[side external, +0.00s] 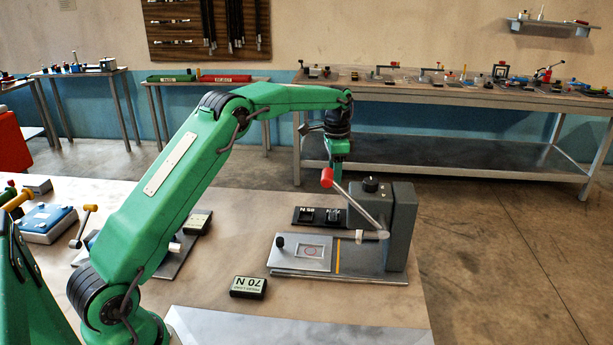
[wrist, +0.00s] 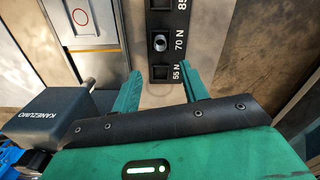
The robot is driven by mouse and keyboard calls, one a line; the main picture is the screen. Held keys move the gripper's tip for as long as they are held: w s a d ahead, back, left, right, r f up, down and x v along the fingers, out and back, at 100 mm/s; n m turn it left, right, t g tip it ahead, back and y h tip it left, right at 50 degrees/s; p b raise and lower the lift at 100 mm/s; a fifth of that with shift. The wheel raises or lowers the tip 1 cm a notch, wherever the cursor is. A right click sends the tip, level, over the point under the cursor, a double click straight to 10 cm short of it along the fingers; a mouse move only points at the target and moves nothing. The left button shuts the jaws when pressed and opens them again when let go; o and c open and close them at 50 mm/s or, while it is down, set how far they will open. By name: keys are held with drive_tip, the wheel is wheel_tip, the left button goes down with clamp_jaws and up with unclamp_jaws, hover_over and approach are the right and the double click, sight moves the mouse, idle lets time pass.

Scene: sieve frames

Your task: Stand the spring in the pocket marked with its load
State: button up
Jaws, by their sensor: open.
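A dark strip of pockets (wrist: 161,22) lies under my gripper in the wrist view, with labels 85 N, 70 N and 55 N. A small metallic round piece, seemingly the spring (wrist: 160,42), stands in the 70 N pocket. The 55 N pocket (wrist: 160,73) looks empty. My gripper (wrist: 163,76) is open, with nothing between its fingers, over the 55 N end of the strip. In the side view my gripper (side external: 338,158) hangs above the strip (side external: 308,216), partly behind the tester's lever.
A grey tester (side external: 403,225) with a red-knobbed lever (side external: 358,205) stands close beside my gripper. Its base plate (side external: 300,262) bears a marked square. A blue box (side external: 48,224) and other tools lie at left. The front of the bench is mostly clear.

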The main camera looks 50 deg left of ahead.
drive_tip(key=s+d+r+n+t, duration=0.1)
drive_tip(key=s+d+r+n, duration=0.1)
drive_tip(key=s+d+r, duration=0.4)
drive_tip(key=s+d+r+n+t, duration=0.1)
drive_tip(key=s+d+r+t, duration=0.1)
drive_tip(key=s+r, duration=0.75)
drive_tip(key=s+d+f+n+t, duration=0.1)
drive_tip(key=s+d+f, duration=0.1)
drive_tip(key=s, duration=0.9)
drive_tip(key=s+d+f+n+t, duration=0.1)
drive_tip(key=s+d+f+n, duration=0.1)
drive_tip(key=s, duration=0.8)
drive_tip(key=shift+s+d+f+t, duration=0.3)
drive_tip(key=shift+s+d+f, duration=0.1)
drive_tip(key=shift+d+f, duration=0.15)
